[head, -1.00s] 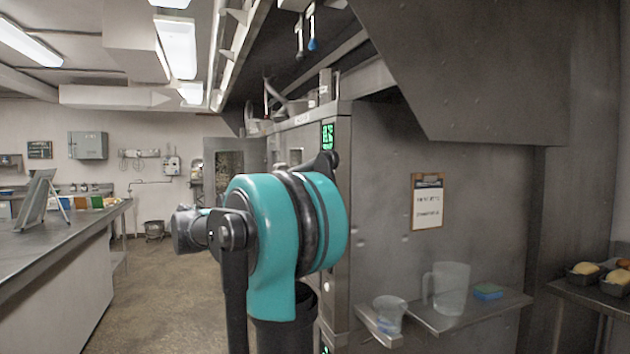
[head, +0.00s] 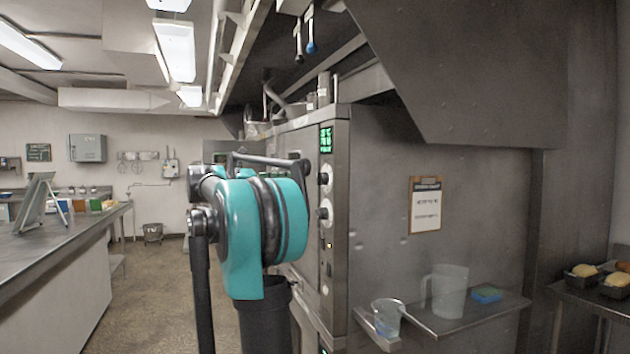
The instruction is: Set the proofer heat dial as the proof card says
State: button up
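The proofer cabinet stands right of my arm, with a narrow control panel (head: 334,225) on its front edge. The panel has a green lit display (head: 326,140) at the top. Below it are an upper dial (head: 325,179) and a lower dial (head: 325,211), both seen edge-on; their settings and labels are not readable. A small yellow light (head: 329,245) glows lower down. The proof card (head: 425,204) hangs on a clipboard on the cabinet's side; its text is too small to read. My teal arm covers part of the cabinet front. My gripper is not visible.
A side shelf (head: 470,318) holds a measuring cup (head: 387,316), a clear jug (head: 449,290) and a blue sponge (head: 487,294). Bread tins (head: 583,275) stand at the far right. A steel counter (head: 60,243) runs along the left. The floor (head: 165,300) between is clear.

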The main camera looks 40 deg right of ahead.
aim_at(322, 179)
jog(key=x, duration=0.8)
jog(key=shift+d, duration=0.25)
jog(key=shift+c, duration=0.4)
jog(key=c, duration=1.1)
